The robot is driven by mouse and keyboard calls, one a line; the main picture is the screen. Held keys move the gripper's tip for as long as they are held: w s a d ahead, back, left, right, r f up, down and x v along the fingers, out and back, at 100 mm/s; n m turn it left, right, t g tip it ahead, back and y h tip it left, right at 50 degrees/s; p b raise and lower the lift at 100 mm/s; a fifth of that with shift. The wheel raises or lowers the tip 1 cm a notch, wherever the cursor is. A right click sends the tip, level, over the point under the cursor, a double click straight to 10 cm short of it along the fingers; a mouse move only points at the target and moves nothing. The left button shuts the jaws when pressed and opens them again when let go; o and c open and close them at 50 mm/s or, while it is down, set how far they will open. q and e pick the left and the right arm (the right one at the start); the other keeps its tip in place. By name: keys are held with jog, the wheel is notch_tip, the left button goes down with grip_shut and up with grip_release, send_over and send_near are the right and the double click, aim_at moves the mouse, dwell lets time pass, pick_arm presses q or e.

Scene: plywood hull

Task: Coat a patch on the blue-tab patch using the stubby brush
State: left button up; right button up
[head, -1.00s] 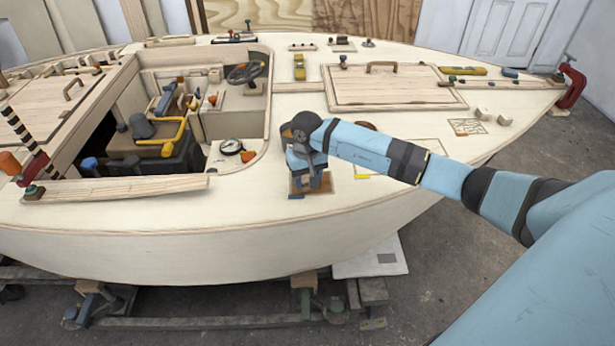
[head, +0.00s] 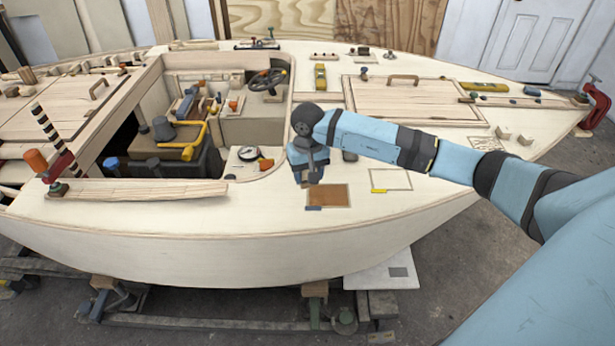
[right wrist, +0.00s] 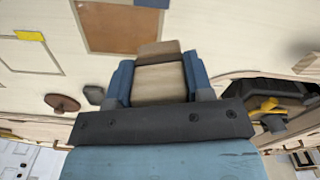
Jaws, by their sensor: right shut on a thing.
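The blue-tab patch (head: 328,195) is a brown rectangle on the pale deck, with its blue tab (head: 314,208) at the near-left edge. Its surface looks evenly brown; it also shows in the right wrist view (right wrist: 112,28). My right gripper (head: 311,181) points down just left of and beyond the patch. It is shut on the stubby brush, whose wooden body (right wrist: 160,84) sits between the blue fingers in the right wrist view. My left gripper is not in view.
A pale outlined patch with a yellow tab (head: 391,180) lies right of the brown one. A small dark object (head: 350,156) and a reddish-brown disc (right wrist: 62,103) are nearby.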

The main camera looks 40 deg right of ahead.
jog(key=shift+r+p, duration=0.3)
jog(key=shift+r, duration=0.75)
